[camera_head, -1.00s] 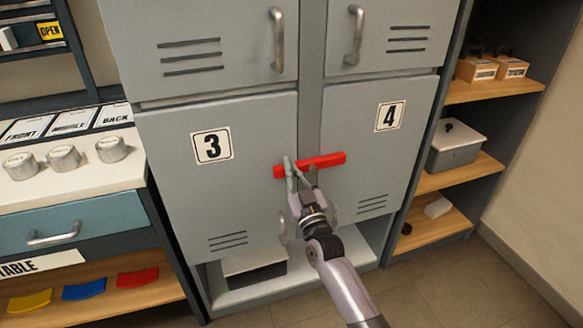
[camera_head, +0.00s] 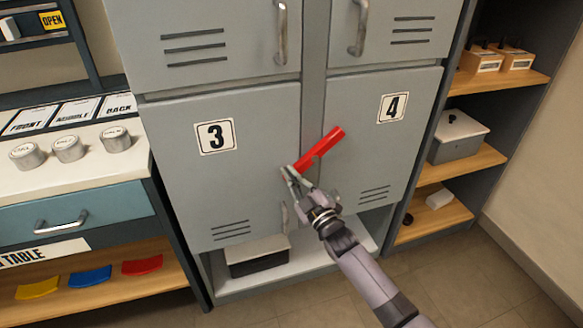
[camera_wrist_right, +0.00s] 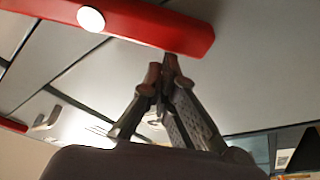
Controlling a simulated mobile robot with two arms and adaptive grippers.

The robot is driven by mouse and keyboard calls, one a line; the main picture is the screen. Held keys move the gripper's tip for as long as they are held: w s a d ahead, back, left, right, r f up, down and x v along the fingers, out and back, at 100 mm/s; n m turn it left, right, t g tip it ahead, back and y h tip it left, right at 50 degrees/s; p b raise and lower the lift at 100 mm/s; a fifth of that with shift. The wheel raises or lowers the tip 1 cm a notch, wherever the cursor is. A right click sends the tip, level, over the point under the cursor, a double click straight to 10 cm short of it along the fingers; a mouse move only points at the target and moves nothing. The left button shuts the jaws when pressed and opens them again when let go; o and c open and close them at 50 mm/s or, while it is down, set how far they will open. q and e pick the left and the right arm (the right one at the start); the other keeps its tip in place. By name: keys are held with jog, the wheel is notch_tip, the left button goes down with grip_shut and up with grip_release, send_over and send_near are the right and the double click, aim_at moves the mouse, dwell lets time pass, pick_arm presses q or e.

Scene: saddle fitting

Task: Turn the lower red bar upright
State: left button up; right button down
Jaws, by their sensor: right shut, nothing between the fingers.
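The red bar (camera_head: 325,145) lies across the seam between the lower doors 3 and 4. It is tilted, with its right end up and its left end down. The bar also shows close up in the wrist view (camera_wrist_right: 150,25), with a round white disc (camera_wrist_right: 91,19) on its face. My right gripper (camera_head: 290,174) is shut and empty at the bar's lower left end. In the wrist view its fingertips (camera_wrist_right: 168,65) are at the bar's end edge; I cannot tell whether they touch. My left gripper is not in view.
Door 3 (camera_head: 190,180) and door 4 (camera_head: 395,150) are closed, with grey handles near the seam. A drawer counter (camera_head: 85,208) stands left and open shelves (camera_head: 460,162) right. Another red piece (camera_wrist_right: 12,125) shows at the wrist view's left edge.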

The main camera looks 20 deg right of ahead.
jog(key=shift+d+f+n, duration=0.15)
jog(key=shift+f+n, duration=0.15)
jog(key=shift+n, duration=0.4)
jog(key=shift+d+f+n+g, duration=0.15)
jog(key=shift+f+n+g, duration=0.1)
jog(key=shift+n+g, duration=0.2)
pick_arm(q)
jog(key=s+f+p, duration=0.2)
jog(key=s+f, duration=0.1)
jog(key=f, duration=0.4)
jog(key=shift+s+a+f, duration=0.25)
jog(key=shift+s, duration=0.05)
pick_arm(e)
jog(key=shift+w+d+f+n+g+y, duration=0.1)
jog(key=shift+d+f+n+g, duration=0.4)
jog(key=shift+n, duration=0.9)
jog(key=shift+s+d+f+n+g+y, duration=0.1)
jog(key=shift+d+f+n+g, duration=0.25)
jog(key=shift+d+f+n, duration=0.7)
jog(key=shift+w+d+f+n+g+y, duration=0.15)
jog(key=shift+f+n+g, duration=0.2)
jog(key=shift+n, duration=1.35)
jog(key=shift+a, duration=0.1)
